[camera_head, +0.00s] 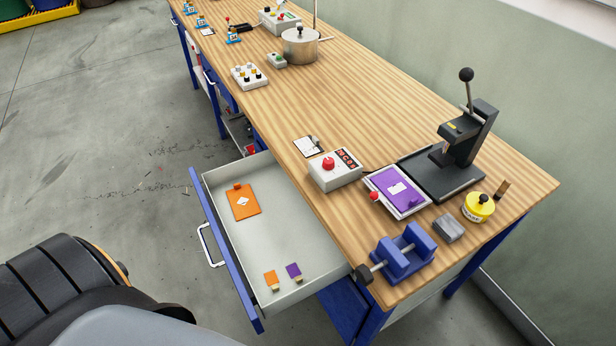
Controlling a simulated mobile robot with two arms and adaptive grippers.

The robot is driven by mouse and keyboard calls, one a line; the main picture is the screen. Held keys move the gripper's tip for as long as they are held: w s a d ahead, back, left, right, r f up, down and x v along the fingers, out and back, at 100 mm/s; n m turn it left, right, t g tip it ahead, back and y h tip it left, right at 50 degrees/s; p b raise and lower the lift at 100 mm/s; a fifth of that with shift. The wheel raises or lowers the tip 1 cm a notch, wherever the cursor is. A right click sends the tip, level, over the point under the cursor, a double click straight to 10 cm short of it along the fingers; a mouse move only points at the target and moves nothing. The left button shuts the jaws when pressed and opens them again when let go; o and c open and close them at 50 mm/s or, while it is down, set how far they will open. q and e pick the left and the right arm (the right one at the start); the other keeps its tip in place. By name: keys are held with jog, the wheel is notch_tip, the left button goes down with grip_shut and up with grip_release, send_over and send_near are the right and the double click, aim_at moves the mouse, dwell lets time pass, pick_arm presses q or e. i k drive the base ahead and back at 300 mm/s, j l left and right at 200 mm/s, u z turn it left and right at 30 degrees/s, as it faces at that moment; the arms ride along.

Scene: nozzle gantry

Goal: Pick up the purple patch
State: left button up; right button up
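A small purple patch (293,270) with a pale tab at its lower end lies in the open drawer, near its front right corner. A small orange patch (271,278) lies just left of it, apart from it. A larger orange plate (242,204) with a white mark lies further back in the drawer. A larger purple plate (411,201) with a white label lies in a white frame on the bench. Neither of my grippers shows in this view.
The drawer (250,165) is pulled out to the left of the wooden bench (385,100). On the bench near it are a control box with a red button (336,173), a black lever press (463,145), a blue vise (405,252) and a yellow tin (478,208).

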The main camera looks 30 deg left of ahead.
aim_at(294, 272)
jog(key=u, duration=0.8)
